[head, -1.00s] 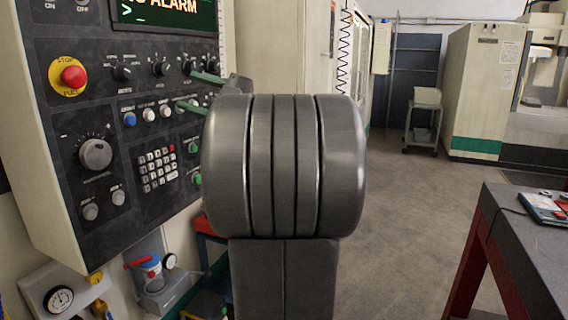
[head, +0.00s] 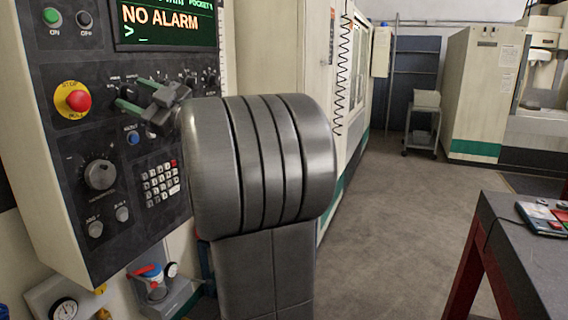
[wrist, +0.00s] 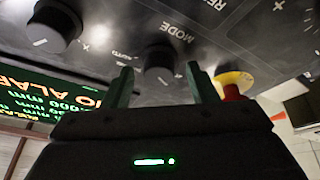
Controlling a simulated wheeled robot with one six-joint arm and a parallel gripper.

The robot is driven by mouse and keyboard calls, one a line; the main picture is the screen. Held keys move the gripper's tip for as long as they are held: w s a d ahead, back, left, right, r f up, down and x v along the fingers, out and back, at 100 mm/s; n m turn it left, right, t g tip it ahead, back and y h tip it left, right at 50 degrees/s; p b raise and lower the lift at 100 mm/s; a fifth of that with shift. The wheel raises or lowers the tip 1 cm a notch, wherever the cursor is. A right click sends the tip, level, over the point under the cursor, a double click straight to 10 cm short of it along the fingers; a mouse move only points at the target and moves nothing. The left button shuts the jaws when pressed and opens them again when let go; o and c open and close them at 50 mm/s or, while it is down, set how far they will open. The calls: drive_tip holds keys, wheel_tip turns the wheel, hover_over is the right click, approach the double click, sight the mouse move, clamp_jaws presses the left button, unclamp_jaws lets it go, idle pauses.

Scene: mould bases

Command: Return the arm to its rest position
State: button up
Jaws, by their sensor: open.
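My gripper (head: 124,97) is in front of the machine's control panel (head: 50,180), below the green-lettered screen and right of the red stop button (head: 78,100). In the wrist view its two green fingers (wrist: 158,88) stand apart with nothing held between them. A black mode knob (wrist: 158,62) shows just beyond and between the fingertips; I cannot tell whether they touch it. My arm hides the right part of the panel in the head view.
The screen (head: 165,22) reads "NO ALARM". A dark table (head: 520,240) with a device (head: 540,215) on it stands at the right. Gauges and a regulator (head: 155,280) sit below the panel. The floor (head: 400,210) between is clear.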

drive_tip(key=m+t, duration=0.1)
drive_tip(key=m, duration=0.1)
drive_tip(key=m+t+p, duration=0.2)
drive_tip(key=m, duration=0.1)
drive_tip(key=shift+s+a+r+m, duration=0.15)
drive_tip(key=shift+r+m, duration=0.1)
drive_tip(key=shift+m, duration=0.05)
drive_tip(key=b+v, duration=0.3)
drive_tip(key=v, duration=1)
drive_tip(key=shift+m+h, duration=0.3)
drive_tip(key=shift+m, duration=0.1)
